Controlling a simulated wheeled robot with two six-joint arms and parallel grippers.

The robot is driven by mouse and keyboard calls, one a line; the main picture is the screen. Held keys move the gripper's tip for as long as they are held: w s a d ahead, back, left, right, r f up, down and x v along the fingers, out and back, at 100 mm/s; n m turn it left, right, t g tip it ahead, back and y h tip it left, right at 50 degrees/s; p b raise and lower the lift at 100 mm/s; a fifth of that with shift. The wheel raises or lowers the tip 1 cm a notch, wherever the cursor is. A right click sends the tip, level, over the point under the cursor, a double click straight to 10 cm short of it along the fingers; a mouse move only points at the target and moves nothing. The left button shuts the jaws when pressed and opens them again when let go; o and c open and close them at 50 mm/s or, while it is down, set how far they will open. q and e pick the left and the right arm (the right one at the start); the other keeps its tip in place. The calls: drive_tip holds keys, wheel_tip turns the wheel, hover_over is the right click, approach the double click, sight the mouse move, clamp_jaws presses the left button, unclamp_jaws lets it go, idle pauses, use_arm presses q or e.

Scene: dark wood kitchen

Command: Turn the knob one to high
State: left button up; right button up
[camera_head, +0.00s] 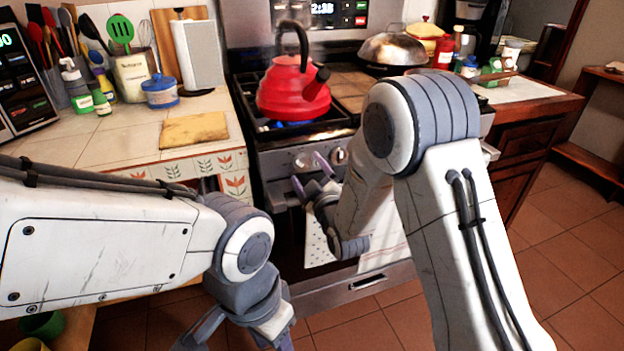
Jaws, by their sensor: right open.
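The stove front carries a left knob (301,161) and another knob (339,156) to its right. My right gripper (311,176) is open just in front of and below the left knob. Its two purple fingertips are spread, and I cannot tell whether either touches the knob. Any other knobs are hidden behind my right arm. A red kettle (292,92) stands on the left burner, with a bluish glow beneath it. My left gripper (240,338) is low at the bottom edge, with its fingers apart and partly cut off by the frame.
An oven handle (279,199) and hanging towels (318,243) are below the knobs, close to my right gripper. A lidded pan (393,49) sits at the back right of the stove.

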drive_tip(key=p+v, duration=0.8)
drive_tip(key=v, duration=0.2)
drive_tip(key=shift+p, duration=0.35)
drive_tip(key=shift+s, duration=0.1)
